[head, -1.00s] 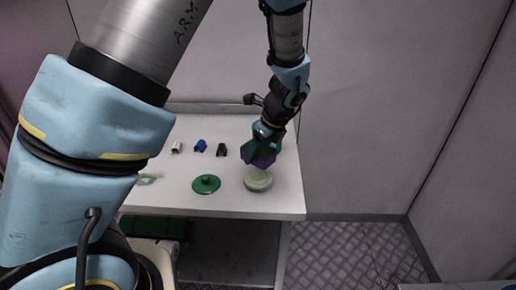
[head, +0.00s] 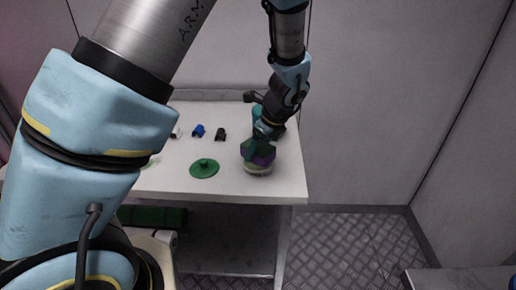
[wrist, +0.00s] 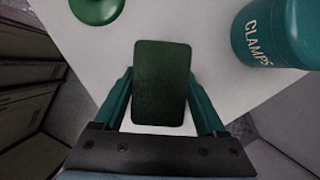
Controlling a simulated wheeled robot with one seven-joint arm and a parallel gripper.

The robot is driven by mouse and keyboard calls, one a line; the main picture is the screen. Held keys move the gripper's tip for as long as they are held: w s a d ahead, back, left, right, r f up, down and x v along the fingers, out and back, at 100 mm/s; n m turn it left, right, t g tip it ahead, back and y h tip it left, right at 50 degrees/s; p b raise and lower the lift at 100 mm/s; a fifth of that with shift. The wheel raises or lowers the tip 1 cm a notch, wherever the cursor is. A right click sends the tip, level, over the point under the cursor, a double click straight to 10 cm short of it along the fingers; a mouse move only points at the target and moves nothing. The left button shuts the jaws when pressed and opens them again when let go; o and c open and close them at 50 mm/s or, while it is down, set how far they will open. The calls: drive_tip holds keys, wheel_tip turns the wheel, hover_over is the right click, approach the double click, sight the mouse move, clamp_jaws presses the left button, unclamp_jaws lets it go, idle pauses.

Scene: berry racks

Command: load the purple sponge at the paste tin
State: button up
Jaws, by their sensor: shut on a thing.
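The purple sponge (head: 261,158) is held in my gripper (head: 258,146), whose fingers are shut on it. In the wrist view the sponge (wrist: 162,84) shows a dark green face between the two teal fingers (wrist: 162,100). The paste tin (head: 258,172) is a pale round tin near the right front of the table. The sponge is right over it and hides its top in the head view; I cannot tell whether they touch. The tin is hidden in the wrist view.
A green round lid (head: 204,168) with a knob lies left of the tin. A blue clip (head: 198,131) and a black clip (head: 220,134) lie farther back. A teal container marked CLAMPS (wrist: 277,34) stands close to my gripper. The table's right edge is near.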

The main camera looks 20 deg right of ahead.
drive_tip(key=shift+f, duration=0.6)
idle(1.9)
drive_tip(key=shift+r, duration=0.1)
wheel_tip(320, 180, up, 7)
drive_tip(key=p, duration=0.6)
idle(0.8)
